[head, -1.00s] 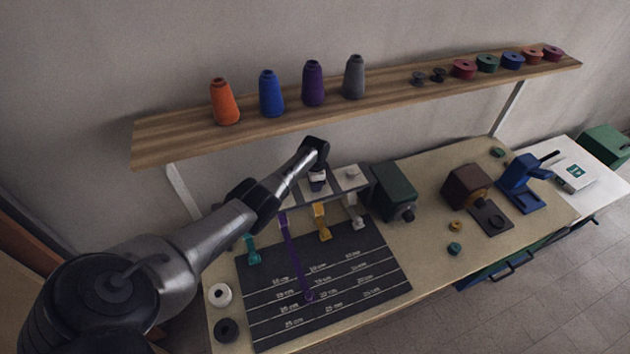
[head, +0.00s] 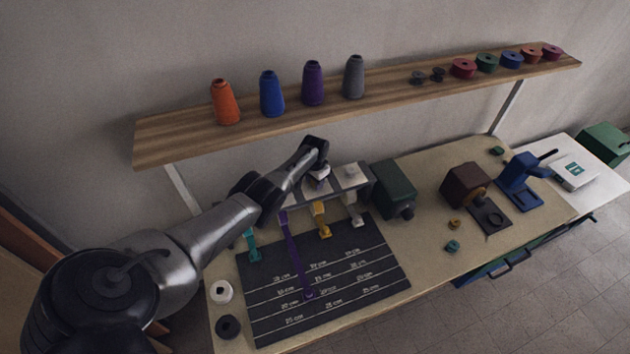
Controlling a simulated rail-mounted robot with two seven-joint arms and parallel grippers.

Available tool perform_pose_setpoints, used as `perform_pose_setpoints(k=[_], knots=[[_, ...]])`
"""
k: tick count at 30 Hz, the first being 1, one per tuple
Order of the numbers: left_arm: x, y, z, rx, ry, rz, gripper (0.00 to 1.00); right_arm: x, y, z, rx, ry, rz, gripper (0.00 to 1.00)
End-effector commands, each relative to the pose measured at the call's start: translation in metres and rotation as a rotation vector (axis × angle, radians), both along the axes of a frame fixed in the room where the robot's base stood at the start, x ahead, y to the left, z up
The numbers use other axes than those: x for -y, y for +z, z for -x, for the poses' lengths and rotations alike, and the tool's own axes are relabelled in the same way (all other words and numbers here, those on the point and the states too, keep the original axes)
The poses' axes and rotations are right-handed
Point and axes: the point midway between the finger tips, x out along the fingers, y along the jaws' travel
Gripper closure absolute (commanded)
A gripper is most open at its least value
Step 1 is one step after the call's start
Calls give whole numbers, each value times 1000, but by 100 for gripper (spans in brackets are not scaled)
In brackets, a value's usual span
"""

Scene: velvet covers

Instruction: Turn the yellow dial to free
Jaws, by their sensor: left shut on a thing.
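A dispenser rack (head: 338,188) stands at the back of the bench, with teal, purple, yellow and grey ribbons at its front. The yellow ribbon (head: 320,219) hangs short, ending in a yellow clip. My left gripper (head: 319,176) points down onto the rack top, above and behind the yellow ribbon. It is shut on a small dial there, in line with the yellow ribbon. The gripper mostly hides this dial, so its colour and setting cannot be read. A pale dial (head: 350,171) shows uncovered to its right. My right gripper is out of view.
The purple ribbon (head: 297,258) lies pulled out across a dark measuring mat (head: 380,273). A dark green box (head: 393,187) stands close right of the rack. A wooden shelf (head: 390,92) with cones and spools overhangs behind my left arm.

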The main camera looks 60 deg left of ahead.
Motion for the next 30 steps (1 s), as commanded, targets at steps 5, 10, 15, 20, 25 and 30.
perform_pose_setpoints(k=[5, 10, 15, 20, 25, 30], knots=[[0, 0, 0, 0, 7, 0, 88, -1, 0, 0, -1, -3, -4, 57], [0, 0, 0, 0, 7, 0, 88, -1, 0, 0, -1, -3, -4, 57], [0, 0, 0, 0, 7, 0, 56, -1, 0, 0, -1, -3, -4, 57], [0, 0, 0, 0, 6, 0, 40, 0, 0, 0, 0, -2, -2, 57], [0, 0, 0, 0, 6, 0, 38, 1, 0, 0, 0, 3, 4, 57], [0, 7, 0, 0, 6, 0, 38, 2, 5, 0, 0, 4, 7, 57]])
